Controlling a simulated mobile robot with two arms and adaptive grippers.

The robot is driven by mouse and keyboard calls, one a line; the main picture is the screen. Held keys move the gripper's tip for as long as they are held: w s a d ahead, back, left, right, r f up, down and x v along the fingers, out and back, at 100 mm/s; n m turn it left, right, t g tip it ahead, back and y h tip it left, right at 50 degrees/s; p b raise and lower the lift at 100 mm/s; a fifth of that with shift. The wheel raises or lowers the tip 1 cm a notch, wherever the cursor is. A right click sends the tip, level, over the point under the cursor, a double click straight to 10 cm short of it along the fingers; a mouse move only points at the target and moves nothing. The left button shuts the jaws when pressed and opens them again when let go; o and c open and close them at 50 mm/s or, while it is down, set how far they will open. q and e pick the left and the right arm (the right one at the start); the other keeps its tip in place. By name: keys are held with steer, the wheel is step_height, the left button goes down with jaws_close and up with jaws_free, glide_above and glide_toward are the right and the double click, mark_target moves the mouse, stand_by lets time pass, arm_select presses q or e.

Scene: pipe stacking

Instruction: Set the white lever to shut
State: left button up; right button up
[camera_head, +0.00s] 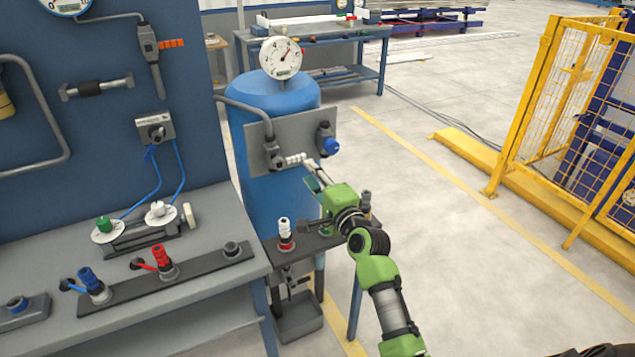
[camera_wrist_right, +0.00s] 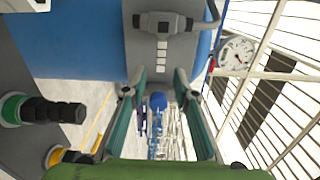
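The white lever (camera_head: 294,159) is a short ribbed handle on a dark valve (camera_head: 272,155), mounted on the grey plate (camera_head: 298,133) of the blue tank (camera_head: 272,100). In the head view it points right, roughly level. My right gripper (camera_head: 312,174) is just right of the lever's tip. In the right wrist view the lever (camera_wrist_right: 162,52) lies ahead of the open fingers (camera_wrist_right: 163,80), roughly centred between them. Nothing shows held between the fingers. Whether a finger touches the lever cannot be told. My left gripper is in neither view.
A round gauge (camera_head: 282,58) tops the tank. A blue knob (camera_head: 331,146) sits right of the lever on the plate. Below, a small stand holds a red-and-white fitting (camera_head: 285,234). A workbench (camera_head: 215,285) with valves is on the left.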

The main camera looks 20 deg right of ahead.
steer(key=s, duration=0.3)
steer(key=shift+s, duration=0.2)
